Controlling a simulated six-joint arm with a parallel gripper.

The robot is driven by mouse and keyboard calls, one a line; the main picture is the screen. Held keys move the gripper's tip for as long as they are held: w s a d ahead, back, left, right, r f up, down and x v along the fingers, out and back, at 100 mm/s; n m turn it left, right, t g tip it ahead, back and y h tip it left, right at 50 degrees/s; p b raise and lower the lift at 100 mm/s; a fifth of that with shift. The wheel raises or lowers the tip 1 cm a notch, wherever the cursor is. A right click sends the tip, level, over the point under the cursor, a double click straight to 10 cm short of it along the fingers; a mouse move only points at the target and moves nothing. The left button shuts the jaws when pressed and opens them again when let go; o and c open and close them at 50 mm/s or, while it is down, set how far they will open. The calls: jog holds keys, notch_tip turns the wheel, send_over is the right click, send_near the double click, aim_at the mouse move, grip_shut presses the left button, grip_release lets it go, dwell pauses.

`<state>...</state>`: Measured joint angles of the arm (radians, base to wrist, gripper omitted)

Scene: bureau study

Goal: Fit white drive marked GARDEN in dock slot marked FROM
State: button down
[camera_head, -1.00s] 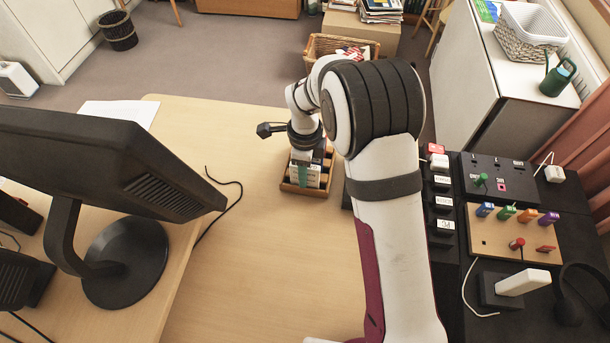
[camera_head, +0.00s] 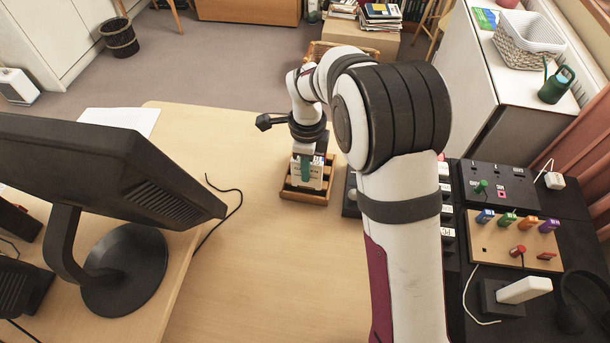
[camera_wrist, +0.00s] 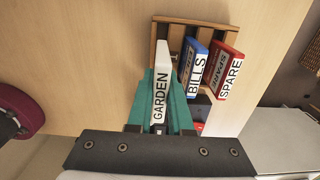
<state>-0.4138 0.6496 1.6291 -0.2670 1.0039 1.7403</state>
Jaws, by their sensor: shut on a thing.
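The white drive marked GARDEN (camera_wrist: 161,88) stands between the green fingers of my gripper (camera_wrist: 163,103) in the wrist view. My gripper is shut on it, with the label facing the camera. In the head view my gripper (camera_head: 306,168) is over the wooden rack (camera_head: 303,196). The drive's far end overlaps the left part of the rack (camera_wrist: 233,32) in the wrist view; I cannot tell whether it is clear of the rack. I cannot read a FROM mark on any slot. A dark device (camera_head: 350,196) right of the rack is mostly hidden by my arm.
A blue drive marked BILLS (camera_wrist: 194,68) and a red drive marked SPARE (camera_wrist: 224,72) stand in the rack, right of GARDEN. A monitor (camera_head: 110,165) stands at the left. The desk's middle is clear.

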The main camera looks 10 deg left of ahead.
jog(key=s+d+r, duration=0.1)
jog(key=d+r, duration=0.5)
jog(key=d, duration=0.5)
jog(key=d+f, duration=0.6)
jog(key=d, duration=0.3)
jog(key=shift+s+f, duration=0.1)
jog(key=shift+f, duration=1.9)
jog(key=c, duration=0.5)
grip_release()
